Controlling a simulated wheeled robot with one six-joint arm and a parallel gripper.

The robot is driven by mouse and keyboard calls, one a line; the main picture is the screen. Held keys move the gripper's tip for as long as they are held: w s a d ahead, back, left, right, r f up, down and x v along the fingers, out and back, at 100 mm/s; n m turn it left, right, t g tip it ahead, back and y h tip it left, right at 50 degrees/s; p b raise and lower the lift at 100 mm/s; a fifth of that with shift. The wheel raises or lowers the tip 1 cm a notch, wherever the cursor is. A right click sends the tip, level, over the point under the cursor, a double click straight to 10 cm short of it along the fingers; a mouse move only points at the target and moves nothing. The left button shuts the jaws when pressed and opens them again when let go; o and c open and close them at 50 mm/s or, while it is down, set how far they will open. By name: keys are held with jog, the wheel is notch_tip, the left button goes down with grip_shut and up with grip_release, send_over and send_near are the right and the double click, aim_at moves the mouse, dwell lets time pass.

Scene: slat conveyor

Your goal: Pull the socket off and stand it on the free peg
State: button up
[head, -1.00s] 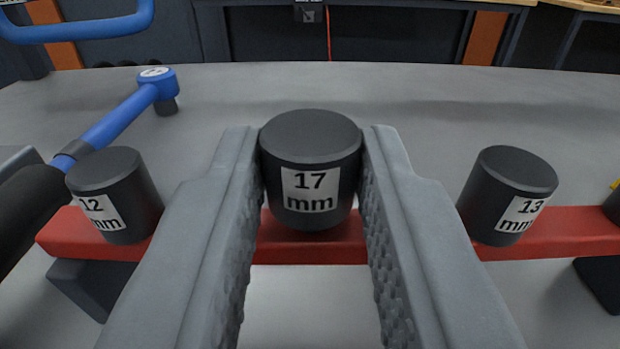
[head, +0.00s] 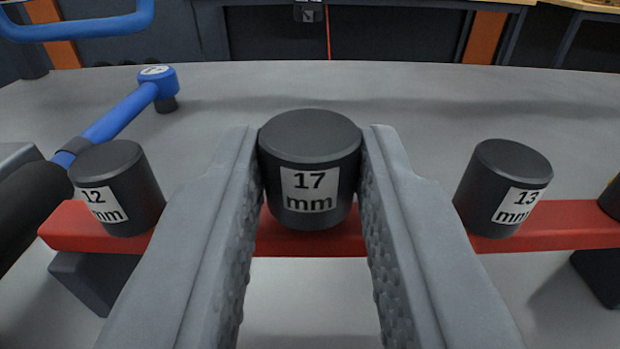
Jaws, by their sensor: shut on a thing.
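The black cylindrical socket labelled 17 mm (head: 310,150) is between the fingers of my gripper (head: 312,165), in the middle of the head view. The fingers are shut on its two sides. It shows in front of the red rail (head: 310,242). Its lower end and any peg under it are hidden, so I cannot tell whether it is clear of the rail. A 12 mm socket (head: 117,188) stands on the rail to the left and a 13 mm socket (head: 503,188) to the right, both apart from my fingers. I see no bare peg.
A blue-headed tool (head: 125,115) with a dark handle lies at the left on the grey surface (head: 420,110). A blue bar (head: 85,30) is at the top left. Another dark item (head: 612,198) is cut off at the right edge. The surface behind the rail is mostly clear.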

jog(key=shift+f, duration=0.4)
jog(key=o, duration=1)
jog(key=shift+c, duration=0.2)
jog(key=s, duration=1.7)
jog(key=shift+s, duration=0.2)
jog(key=s+r, duration=0.5)
jog(key=s, duration=0.6)
jog(key=s+r, duration=0.6)
jog(key=s, duration=0.4)
jog(key=s+r, duration=0.6)
jog(key=s, duration=0.5)
jog(key=shift+s+g, duration=0.3)
